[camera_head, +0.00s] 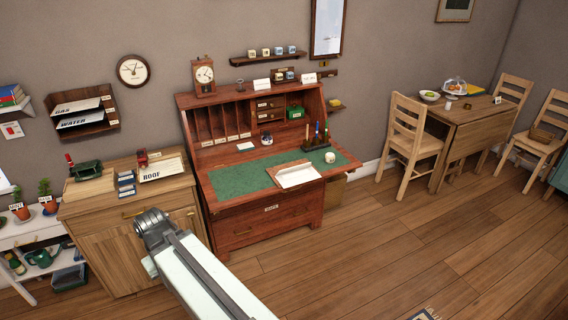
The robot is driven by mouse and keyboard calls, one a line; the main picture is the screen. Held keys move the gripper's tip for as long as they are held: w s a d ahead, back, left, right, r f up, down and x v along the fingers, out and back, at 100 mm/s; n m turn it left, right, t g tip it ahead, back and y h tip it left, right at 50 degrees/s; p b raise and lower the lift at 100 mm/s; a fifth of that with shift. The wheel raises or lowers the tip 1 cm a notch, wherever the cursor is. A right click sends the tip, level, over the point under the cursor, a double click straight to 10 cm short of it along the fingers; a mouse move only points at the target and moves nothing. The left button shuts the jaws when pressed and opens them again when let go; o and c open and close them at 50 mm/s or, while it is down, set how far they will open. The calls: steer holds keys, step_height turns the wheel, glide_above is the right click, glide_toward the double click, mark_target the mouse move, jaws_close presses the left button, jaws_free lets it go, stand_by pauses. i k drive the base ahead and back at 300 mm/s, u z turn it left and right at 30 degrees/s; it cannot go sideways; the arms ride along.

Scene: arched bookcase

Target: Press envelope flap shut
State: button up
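A white, envelope-like piece (298,176) lies at the front of the green writing surface (237,178) of a red-brown desk (262,228). A tan strip runs along its upper left edge; it is too small to tell whether this is a raised flap. My arm reaches in from the bottom and ends in a grey joint to the left of the desk, well apart from the white piece. My gripper does not show.
A pen stand (315,144) and a small white round item (330,157) stand right of the white piece. A chair (410,140) and table (470,118) are at right. The floor in front is mostly clear.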

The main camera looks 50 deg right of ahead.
mark_target(285, 170)
steer(key=i, duration=0.85)
steer(key=z, duration=0.05)
